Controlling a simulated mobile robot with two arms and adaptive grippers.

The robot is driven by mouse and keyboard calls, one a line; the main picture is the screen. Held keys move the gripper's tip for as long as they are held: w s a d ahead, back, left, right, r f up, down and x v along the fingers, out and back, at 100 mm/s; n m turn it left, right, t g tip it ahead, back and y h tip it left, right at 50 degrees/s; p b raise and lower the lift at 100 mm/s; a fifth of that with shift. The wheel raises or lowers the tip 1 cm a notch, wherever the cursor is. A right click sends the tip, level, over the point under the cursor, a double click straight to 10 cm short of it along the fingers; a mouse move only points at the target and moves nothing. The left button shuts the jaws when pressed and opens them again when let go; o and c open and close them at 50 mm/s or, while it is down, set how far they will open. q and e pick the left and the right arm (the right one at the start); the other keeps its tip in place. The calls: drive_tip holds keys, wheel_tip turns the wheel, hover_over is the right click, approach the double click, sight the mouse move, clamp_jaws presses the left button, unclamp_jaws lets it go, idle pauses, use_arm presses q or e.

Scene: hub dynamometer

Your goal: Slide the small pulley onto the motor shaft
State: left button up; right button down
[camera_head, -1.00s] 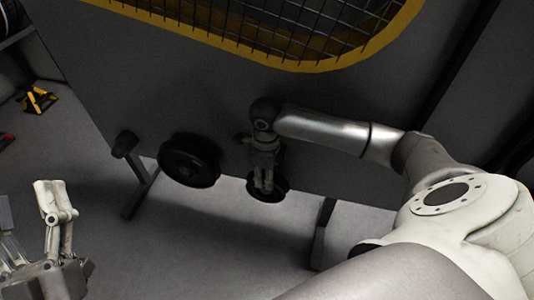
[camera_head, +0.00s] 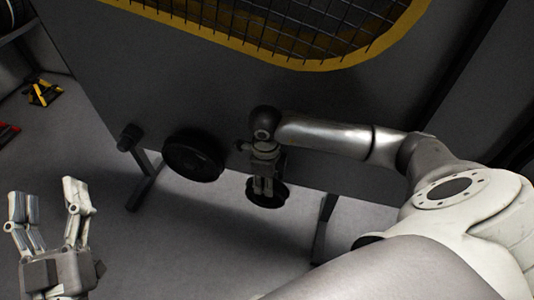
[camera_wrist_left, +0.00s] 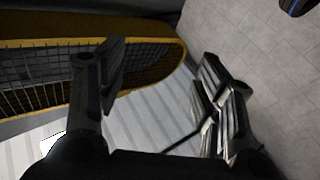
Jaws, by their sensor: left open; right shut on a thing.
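The small pulley, a dark round disc (camera_head: 268,203), is at the tips of my right gripper (camera_head: 263,189) in the head view. The gripper is shut on it, fingers pointing down, in front of the grey panel's lower edge. A larger black pulley wheel (camera_head: 194,155) is to its left at the panel. I cannot make out the motor shaft for certain; a short dark cylinder (camera_head: 130,137) sticks out farther left. My left gripper (camera_head: 48,190) is open and empty at the lower left, apart from the pulleys; its spread fingers also show in the left wrist view (camera_wrist_left: 160,78).
The large grey panel (camera_head: 180,80) carries a yellow-framed mesh guard (camera_head: 345,66) above. Dark stand legs (camera_head: 145,188) reach the floor below. A yellow-black item (camera_head: 44,93) and a red item (camera_head: 8,132) lie at the far left.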

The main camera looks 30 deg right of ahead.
drive_tip(key=shift+s+a, duration=0.35)
drive_tip(key=shift+a, duration=0.1)
use_arm(q)
drive_tip(key=shift+w+a+f+g+y+p, duration=0.1)
drive_tip(key=shift+w+f+g+y+p, duration=0.15)
drive_tip(key=shift+f+g, duration=0.65)
drive_tip(key=shift+w+a+f+g+y+p, duration=0.15)
drive_tip(key=shift+f+g, duration=0.35)
drive_tip(key=shift+f, duration=0.7)
use_arm(e)
drive_tip(key=shift+s+a, duration=0.95)
drive_tip(key=shift+a, duration=0.15)
use_arm(q)
drive_tip(key=shift+d, duration=0.1)
drive_tip(key=shift+s+a+f+g+y+p, duration=0.1)
drive_tip(key=shift+a+f+g+y+p, duration=0.1)
drive_tip(key=shift+f+g, duration=0.45)
drive_tip(key=shift+s+a+f+g+y+p, duration=0.1)
drive_tip(key=shift+f+g+p, duration=0.1)
drive_tip(key=shift+f, duration=0.7)
drive_tip(key=shift+a+f+g+y+p, duration=0.1)
drive_tip(key=shift+f+g+p, duration=0.1)
drive_tip(key=shift+f+g, duration=0.45)
use_arm(e)
drive_tip(key=s+a, duration=0.4)
drive_tip(key=shift+a, duration=0.3)
use_arm(q)
drive_tip(key=shift+f, duration=0.15)
